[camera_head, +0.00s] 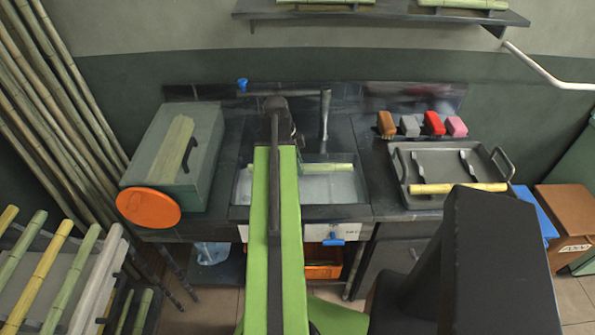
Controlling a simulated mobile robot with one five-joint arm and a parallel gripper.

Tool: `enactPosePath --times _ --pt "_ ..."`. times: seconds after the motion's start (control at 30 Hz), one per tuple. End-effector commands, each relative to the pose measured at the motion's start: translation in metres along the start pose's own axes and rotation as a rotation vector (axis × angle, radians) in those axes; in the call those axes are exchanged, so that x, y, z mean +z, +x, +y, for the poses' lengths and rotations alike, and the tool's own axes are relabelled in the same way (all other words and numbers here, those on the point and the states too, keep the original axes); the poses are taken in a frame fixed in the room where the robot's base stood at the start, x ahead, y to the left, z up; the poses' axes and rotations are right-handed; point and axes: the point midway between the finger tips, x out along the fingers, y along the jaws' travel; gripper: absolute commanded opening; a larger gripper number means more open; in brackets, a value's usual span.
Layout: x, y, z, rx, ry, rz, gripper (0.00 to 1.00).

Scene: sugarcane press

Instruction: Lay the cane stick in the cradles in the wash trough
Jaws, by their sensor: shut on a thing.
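My green and black arm reaches forward over the wash trough (345,206), a dark sink with a pale basin in the middle of the counter. The dark end of the arm with my gripper (290,128) is above the trough's back part. The fingers are mostly hidden behind the arm. I cannot tell whether the stick touches the cradles.
A tap (325,120) stands behind the trough. Right of it are several brushes or sponges (434,123) and a grey tray (425,162) with a yellowish cane (458,188) across its front. A green-grey box (175,155) with an orange disc (148,208) stands left.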

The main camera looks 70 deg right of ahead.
Motion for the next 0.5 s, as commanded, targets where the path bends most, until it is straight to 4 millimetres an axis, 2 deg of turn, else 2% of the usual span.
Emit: enactPosePath --times 0.5 --pt "0.014 0.052 0.000 0.000 0.001 0.000 0.00"
